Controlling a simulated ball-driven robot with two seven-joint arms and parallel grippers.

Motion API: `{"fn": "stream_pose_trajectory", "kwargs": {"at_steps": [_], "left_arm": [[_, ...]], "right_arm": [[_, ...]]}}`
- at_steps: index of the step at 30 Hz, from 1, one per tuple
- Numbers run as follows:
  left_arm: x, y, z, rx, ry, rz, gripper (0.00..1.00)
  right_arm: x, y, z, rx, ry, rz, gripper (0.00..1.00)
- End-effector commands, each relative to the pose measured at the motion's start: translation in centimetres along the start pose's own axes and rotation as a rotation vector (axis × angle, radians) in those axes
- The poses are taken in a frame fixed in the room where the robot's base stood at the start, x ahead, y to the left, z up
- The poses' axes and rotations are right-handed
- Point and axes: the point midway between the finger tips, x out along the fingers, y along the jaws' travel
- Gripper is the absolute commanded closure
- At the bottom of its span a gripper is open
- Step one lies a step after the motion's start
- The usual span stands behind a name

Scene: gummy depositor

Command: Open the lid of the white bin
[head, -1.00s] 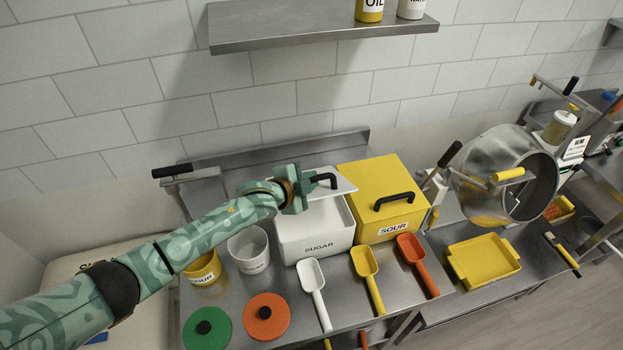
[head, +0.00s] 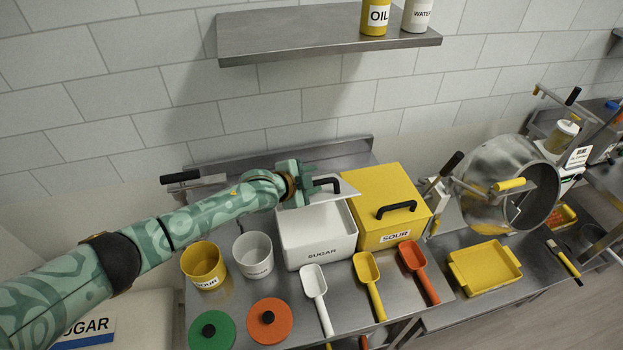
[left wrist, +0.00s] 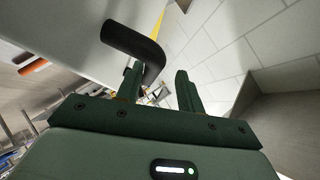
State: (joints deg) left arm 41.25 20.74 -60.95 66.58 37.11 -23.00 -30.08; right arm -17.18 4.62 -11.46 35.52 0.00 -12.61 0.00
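The white bin (head: 318,246), labelled SUGAR, stands on the steel table in the head view. Its interior shows, and its white lid (head: 346,191) is raised and tilted at the back of the bin. The lid has a black handle (head: 328,181). My left gripper (head: 308,179) is at the left end of this handle. In the left wrist view the lid (left wrist: 75,30) and the curved handle (left wrist: 133,43) lie by the fingers. The two fingers (left wrist: 160,88) stand apart, with a gap between the handle and the right finger. My right gripper is out of view.
The yellow SOUR bin (head: 378,190) stands close on the right, shut. A white cup (head: 253,256) and yellow cup (head: 204,265) stand to the left. Several scoops, a green lid (head: 208,334) and an orange lid (head: 270,320) lie in front. A steel shelf (head: 300,38) hangs above.

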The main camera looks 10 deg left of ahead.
Motion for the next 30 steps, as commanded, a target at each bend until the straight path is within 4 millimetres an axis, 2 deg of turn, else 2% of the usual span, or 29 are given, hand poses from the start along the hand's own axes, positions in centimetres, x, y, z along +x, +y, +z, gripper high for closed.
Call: {"fn": "stream_pose_trajectory", "kwargs": {"at_steps": [7, 11, 14, 24, 30], "left_arm": [[-0.3, 0.0, 0.0, 0.001, 0.0, 0.0, 0.63], [-1.8, -0.1, 0.0, 0.0, 0.001, 0.0, 0.63], [-3.8, -0.1, 0.1, 0.001, 0.0, -0.001, 0.63], [-12.5, 0.0, 0.1, 0.002, -0.001, 0.0, 0.63], [-15.5, 0.0, 0.1, 0.001, -0.001, 0.0, 0.63]], "right_arm": [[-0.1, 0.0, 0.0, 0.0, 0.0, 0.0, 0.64], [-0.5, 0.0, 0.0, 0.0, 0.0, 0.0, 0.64], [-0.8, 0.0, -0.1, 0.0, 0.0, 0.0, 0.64], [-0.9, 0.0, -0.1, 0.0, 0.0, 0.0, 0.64], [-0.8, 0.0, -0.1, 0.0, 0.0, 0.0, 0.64]]}}
